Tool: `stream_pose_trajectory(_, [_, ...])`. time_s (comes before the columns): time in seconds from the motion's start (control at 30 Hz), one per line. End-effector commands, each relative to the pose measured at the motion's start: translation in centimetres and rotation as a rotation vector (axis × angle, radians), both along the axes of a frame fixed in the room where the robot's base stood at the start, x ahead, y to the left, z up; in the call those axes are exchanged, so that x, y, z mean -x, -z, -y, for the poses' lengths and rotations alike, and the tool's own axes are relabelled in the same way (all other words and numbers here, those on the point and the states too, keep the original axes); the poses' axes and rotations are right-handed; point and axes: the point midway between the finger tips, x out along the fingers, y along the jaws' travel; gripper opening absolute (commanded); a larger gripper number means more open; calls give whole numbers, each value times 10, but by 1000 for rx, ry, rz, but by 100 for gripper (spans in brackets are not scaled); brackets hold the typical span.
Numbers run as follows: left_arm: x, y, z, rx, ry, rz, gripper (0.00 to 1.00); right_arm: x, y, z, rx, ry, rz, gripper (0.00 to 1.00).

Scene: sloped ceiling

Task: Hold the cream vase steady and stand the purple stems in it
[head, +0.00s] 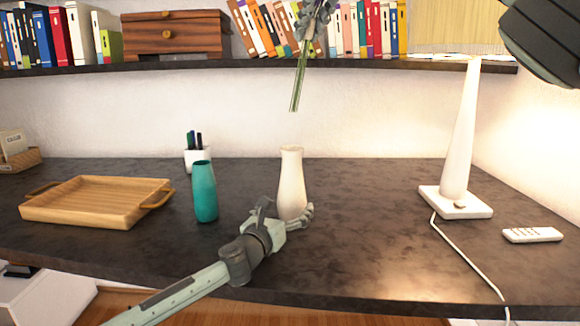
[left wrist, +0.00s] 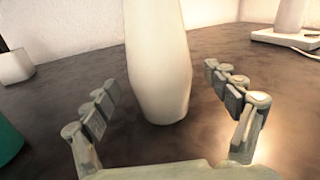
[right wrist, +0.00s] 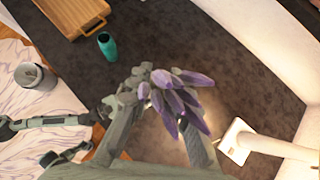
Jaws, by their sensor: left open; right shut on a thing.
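The cream vase (head: 291,172) stands upright on the dark desk. My left gripper (head: 286,213) is open low at the vase, with fingers on either side. In the left wrist view the vase (left wrist: 160,70) shows between the spread fingers (left wrist: 163,82), with a visible gap on each side. The green lower ends of the purple stems (head: 299,85) hang above the vase, nearly upright and apart from its mouth. In the right wrist view my right gripper (right wrist: 150,80) is shut on the stems, and their purple heads (right wrist: 178,95) partly hide the fingers.
A teal vase (head: 204,190) stands left of the cream vase, near a pen cup (head: 197,158) and a wooden tray (head: 95,203). A lamp (head: 457,150) with a cord and a remote (head: 532,234) are at right. A shelf (head: 250,63) with books runs above.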

Motion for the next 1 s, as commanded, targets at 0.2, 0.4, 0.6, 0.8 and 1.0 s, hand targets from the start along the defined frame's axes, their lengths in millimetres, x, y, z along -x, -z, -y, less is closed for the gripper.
stream_pose_trajectory(0.2, [-16,0,7,1,0,0,87,0,0,0,0,0,0,0])
stream_pose_trajectory(0.4, [-17,0,7,1,1,0,87,0,0,0,1,-1,0,0])
stream_pose_trajectory(0.6, [-17,0,7,1,0,-1,75,0,0,0,1,-1,0,0])
stream_pose_trajectory(0.8, [-17,0,7,1,0,-1,50,0,0,0,1,-1,0,0])
stream_pose_trajectory(1.0, [-17,0,7,0,0,-1,25,0,0,0,1,-1,0,0])
